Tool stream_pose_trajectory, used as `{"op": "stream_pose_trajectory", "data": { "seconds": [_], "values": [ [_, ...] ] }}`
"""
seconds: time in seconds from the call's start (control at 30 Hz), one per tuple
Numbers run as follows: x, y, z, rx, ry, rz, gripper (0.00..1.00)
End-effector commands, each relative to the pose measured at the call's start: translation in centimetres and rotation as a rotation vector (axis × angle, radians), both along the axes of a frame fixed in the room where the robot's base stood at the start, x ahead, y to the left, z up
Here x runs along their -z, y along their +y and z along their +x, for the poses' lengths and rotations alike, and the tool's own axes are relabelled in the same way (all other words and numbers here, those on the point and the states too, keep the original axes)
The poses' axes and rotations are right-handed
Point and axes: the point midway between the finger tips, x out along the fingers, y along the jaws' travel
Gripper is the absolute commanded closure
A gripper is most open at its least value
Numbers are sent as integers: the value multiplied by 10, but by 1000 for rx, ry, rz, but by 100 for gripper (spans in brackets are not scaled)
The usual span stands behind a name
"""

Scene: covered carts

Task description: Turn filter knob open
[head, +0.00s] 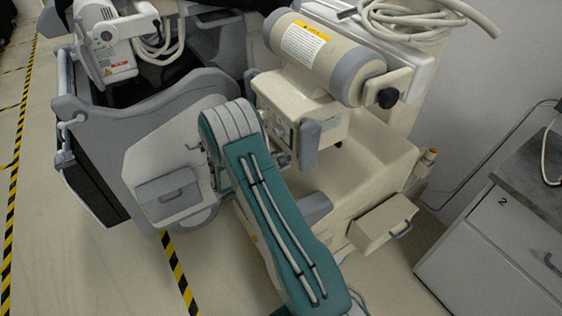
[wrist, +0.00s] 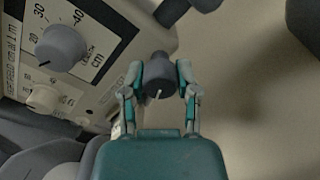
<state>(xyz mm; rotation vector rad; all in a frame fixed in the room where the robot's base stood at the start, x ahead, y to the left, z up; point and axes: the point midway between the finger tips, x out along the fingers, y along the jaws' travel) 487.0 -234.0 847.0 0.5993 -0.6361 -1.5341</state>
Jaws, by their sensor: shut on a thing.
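In the wrist view, my gripper (wrist: 160,72) has its two fingers on either side of a dark grey round knob (wrist: 158,79) and is shut on it. I take this for the filter knob; its label cannot be read. A short white pointer line shows near its lower edge, close to upright. The knob sits at the right side of a cream control panel (wrist: 116,82). In the head view, my teal arm reaches to the cream box (head: 297,101) under the tube housing; the arm hides most of the gripper and the knob.
A larger grey dial knob (wrist: 60,48) with a cm scale and a cream knob (wrist: 43,98) are left of my gripper. A grey handle (head: 309,144) stands right of my arm in the head view. A drawer cabinet (head: 505,240) is at the right.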

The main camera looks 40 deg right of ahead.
Motion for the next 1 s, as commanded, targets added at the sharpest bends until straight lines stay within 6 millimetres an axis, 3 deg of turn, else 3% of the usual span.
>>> {"op": "stream_pose_trajectory", "data": {
  "seconds": [0.47,1.0],
  "values": [
    [0,-1,0,3,131,7,100],
    [0,-1,1,3,616,37,100]
  ]
}}
